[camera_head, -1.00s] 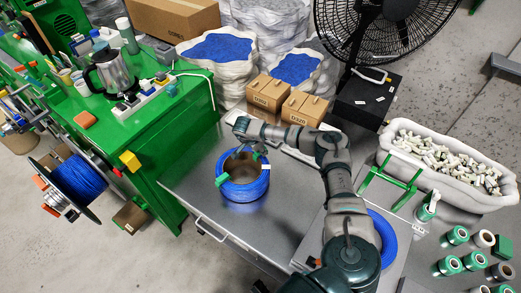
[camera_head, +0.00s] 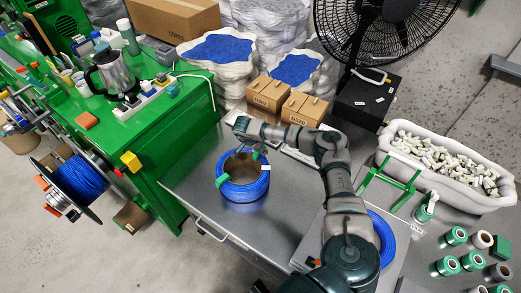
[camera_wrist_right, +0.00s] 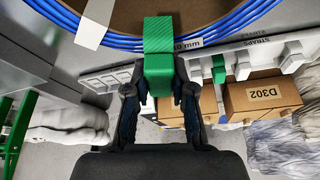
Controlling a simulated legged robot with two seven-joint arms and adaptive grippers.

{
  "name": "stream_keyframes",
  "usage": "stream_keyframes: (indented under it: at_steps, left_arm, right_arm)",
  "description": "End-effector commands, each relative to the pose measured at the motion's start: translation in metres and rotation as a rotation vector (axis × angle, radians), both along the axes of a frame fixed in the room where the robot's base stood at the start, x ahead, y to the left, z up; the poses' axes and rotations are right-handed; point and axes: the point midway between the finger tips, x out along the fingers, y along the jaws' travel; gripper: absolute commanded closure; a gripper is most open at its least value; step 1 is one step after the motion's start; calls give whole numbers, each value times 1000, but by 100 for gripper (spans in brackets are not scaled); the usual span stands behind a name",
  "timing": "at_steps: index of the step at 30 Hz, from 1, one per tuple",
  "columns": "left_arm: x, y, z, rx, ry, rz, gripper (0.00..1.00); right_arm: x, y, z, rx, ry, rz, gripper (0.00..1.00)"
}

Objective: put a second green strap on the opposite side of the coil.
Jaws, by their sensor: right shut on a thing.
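The blue coil (camera_head: 243,190) lies on the grey metal table, with a brown inner core. One green strap (camera_head: 222,180) is on its left side, and a white label (camera_head: 265,167) is on its right. My right gripper (camera_head: 256,150) is at the coil's far edge. In the right wrist view, my right gripper (camera_wrist_right: 159,92) is shut on a second green strap (camera_wrist_right: 158,70), whose upper part lies over the coil's blue strands (camera_wrist_right: 215,28). I cannot tell how far it wraps underneath. My left gripper is not in view.
A tray (camera_wrist_right: 110,78) and cardboard boxes (camera_head: 267,92) stand just beyond the coil. Another blue coil (camera_head: 382,235) is partly behind my right arm. A green workbench (camera_head: 165,140) is at left; a padded bin (camera_head: 455,190) is at right. Table left of the coil is clear.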

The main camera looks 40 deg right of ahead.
Motion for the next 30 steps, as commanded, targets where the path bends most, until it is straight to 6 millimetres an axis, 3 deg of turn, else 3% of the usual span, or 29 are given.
stream_keyframes:
  at_steps: [30]
  left_arm:
    - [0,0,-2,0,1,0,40]
  right_arm:
    - [0,0,-7,0,0,0,92]
